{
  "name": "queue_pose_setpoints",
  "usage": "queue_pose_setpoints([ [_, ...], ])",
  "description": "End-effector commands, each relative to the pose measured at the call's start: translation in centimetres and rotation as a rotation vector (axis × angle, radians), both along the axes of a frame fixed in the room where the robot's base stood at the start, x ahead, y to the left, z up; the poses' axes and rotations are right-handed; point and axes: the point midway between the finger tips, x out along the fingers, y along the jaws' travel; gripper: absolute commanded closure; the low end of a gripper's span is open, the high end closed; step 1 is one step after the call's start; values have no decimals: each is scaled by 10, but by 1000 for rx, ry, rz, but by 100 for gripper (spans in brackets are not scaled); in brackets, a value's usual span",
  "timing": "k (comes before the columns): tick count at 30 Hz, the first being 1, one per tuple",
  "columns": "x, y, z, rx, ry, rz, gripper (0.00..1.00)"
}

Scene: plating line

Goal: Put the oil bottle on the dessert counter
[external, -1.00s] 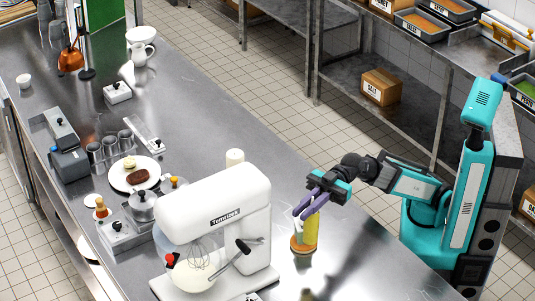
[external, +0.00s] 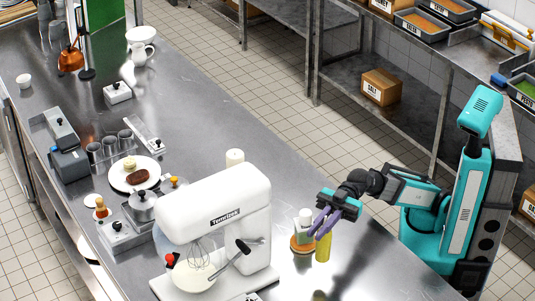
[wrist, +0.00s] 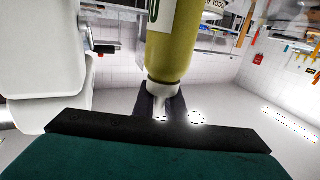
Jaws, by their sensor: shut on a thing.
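The oil bottle, a yellow-green bottle (external: 323,248), hangs upright below my gripper (external: 326,226) in the external view. My gripper is shut on its narrow neck. In the wrist view the bottle's yellow body and part of a label (wrist: 172,45) fill the upper middle, with the pale neck between the dark fingers (wrist: 160,103). The bottle is just right of a round orange-brown stand (external: 300,246). I cannot tell how far its bottom is above the steel counter (external: 355,262). No label marks which surface is the dessert counter.
A white-capped container (external: 304,224) stands on the orange-brown stand, close to the bottle. A large white stand mixer (external: 225,205) is to the left. A plate with food (external: 121,180) and small pots are farther left. The counter's middle back is clear.

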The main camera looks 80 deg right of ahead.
Motion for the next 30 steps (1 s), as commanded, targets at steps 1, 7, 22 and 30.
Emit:
queue_pose_setpoints([
  [1,0,0,-3,0,0,0,100],
  [7,-1,-1,-26,-1,0,0,100],
  [22,0,0,-39,1,0,0,100],
  [30,0,-1,-65,-1,0,0,100],
])
